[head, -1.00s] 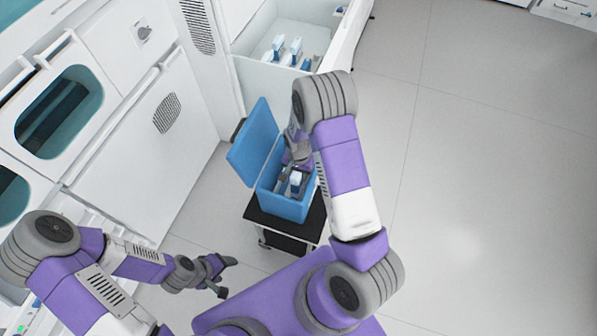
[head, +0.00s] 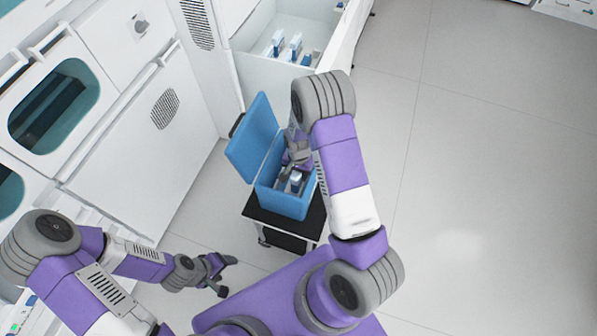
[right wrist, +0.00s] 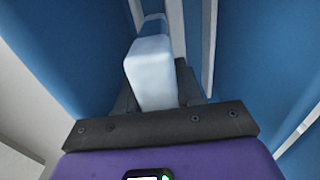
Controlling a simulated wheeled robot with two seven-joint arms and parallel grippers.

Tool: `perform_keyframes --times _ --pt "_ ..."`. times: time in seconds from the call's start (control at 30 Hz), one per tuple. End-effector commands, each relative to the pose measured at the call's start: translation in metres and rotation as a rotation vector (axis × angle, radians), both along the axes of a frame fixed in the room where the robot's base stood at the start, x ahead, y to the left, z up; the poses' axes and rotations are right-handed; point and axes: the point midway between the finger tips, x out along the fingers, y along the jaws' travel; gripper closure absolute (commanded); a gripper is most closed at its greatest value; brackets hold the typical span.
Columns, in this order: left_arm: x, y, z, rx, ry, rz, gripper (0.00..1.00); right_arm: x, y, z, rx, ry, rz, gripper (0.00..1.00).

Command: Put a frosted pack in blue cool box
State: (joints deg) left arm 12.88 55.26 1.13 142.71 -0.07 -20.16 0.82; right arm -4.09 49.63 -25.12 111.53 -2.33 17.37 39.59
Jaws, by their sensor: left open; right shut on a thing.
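The blue cool box (head: 290,206) stands with its lid (head: 252,138) open to the left. My right gripper (head: 291,181) reaches down inside the box and is shut on a pale, frosted pack (head: 297,176). In the right wrist view the pack (right wrist: 152,72) is upright between the dark fingers of my right gripper (right wrist: 156,92), with blue box walls on both sides. Whether the pack touches the box floor is hidden. My left gripper (head: 222,274) is open and empty, left of and below the box.
The box rests on a small black-topped cart (head: 283,233). Behind it, an open white freezer drawer (head: 258,72) holds several more white and blue packs (head: 295,46). White cabinets (head: 130,150) line the left. The floor on the right is clear.

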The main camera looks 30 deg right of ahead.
Motion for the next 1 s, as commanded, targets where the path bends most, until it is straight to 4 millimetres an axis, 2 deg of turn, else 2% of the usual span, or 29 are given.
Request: perform_keyframes --times 0.17,0.2,0.37,0.87,1.0 --pt "0.0 0.0 0.0002 0.0 0.0 0.0 0.34 0.0006 -0.0003 0.0006 0.0 -0.001 0.0 1.0" --pt "0.0 0.0 0.0002 0.0 0.0 0.0 0.34 0.0006 -0.0003 0.0006 0.0 -0.001 0.0 0.57" --pt "0.0 0.0 0.0002 0.0 0.0 0.0 0.34 0.0006 -0.0002 0.0005 0.0 -0.001 -0.001 0.34" --pt "0.0 0.0 0.0002 0.0 0.0 0.0 0.34 -0.001 -0.0007 -0.0003 -0.001 0.002 -0.002 0.34" --pt "0.0 0.0 0.0033 0.0 0.0 0.0 0.34 -0.0005 -0.0007 0.0071 -0.001 0.001 -0.001 0.34"
